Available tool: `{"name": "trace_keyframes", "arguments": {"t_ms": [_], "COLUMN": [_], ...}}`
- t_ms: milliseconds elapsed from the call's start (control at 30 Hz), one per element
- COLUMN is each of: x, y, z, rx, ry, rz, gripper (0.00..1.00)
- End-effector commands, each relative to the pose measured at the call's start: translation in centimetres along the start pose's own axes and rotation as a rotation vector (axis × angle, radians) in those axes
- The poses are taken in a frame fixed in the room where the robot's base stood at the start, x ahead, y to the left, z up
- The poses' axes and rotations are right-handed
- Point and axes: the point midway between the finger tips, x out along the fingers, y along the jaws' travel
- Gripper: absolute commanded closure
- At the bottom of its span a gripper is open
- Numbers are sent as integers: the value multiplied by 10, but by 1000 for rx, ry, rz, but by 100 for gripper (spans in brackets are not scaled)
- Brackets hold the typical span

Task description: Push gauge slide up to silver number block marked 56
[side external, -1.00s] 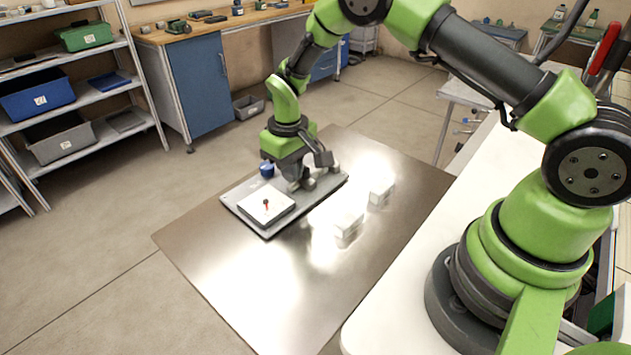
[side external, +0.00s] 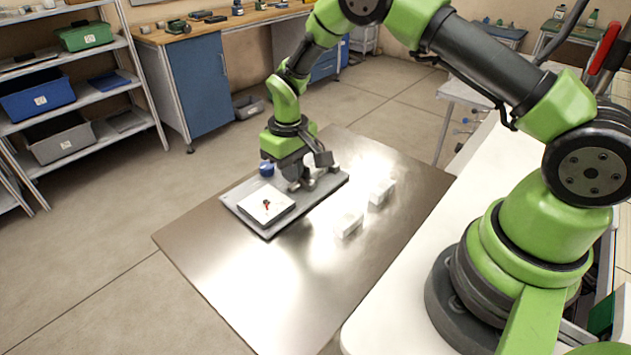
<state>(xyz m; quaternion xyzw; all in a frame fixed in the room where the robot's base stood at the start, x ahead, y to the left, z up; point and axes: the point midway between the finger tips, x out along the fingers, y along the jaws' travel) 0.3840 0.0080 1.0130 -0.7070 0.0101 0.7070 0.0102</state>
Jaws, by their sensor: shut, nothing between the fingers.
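A grey gauge plate (side external: 265,233) lies on the metal table, with a white square dial (side external: 266,204) and a small red pointer at its near left end. A blue knob (side external: 266,170) stands at its far edge. My gripper (side external: 295,185) points down over the far right part of the plate, shut and empty. The slide cannot be made out clearly among the grey parts around the fingers. Two pale blocks, one nearer (side external: 349,224) and one farther (side external: 381,192), stand on the table to the right of the plate. Their markings are unreadable.
The brown metal table (side external: 245,285) is clear in front of the plate. A white counter (side external: 395,300) borders it on the right. Shelves with bins (side external: 62,138) and a blue cabinet (side external: 200,85) stand well behind.

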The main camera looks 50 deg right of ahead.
Motion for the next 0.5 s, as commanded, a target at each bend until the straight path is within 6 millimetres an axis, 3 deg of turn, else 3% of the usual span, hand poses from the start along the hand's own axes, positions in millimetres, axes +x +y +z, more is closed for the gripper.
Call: {"name": "trace_keyframes", "arguments": {"t_ms": [500], "x": [0], "y": [8], "z": [0], "rx": [0], "ry": [0], "rz": [0], "gripper": [100]}}
